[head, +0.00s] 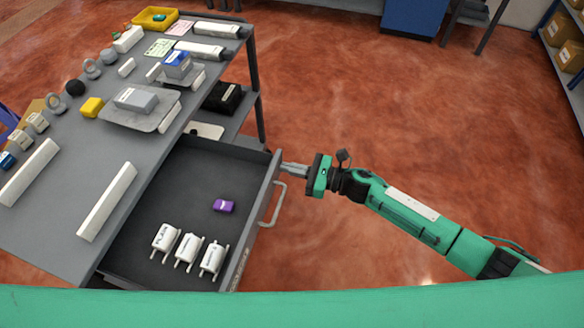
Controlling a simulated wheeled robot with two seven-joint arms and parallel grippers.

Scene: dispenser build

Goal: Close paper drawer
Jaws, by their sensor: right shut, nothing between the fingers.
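The drawer (150,228) under the grey table stands pulled out, its dark inside in full view. It holds several white paper-dispenser-like pieces (187,250) and a small purple block (223,206). Its front panel (262,205) carries a light bar handle (276,206). My right gripper (284,168) is shut and empty. Its fingertips are at the outer face of the front panel near its far end, beyond the handle; I cannot tell whether they touch. My left gripper is not in view.
The grey table (60,215) bears two white bars, rings, a yellow block (92,107), scales and a yellow tray (155,18). A lower shelf (235,125) holds a black box. The red floor to the right is clear.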

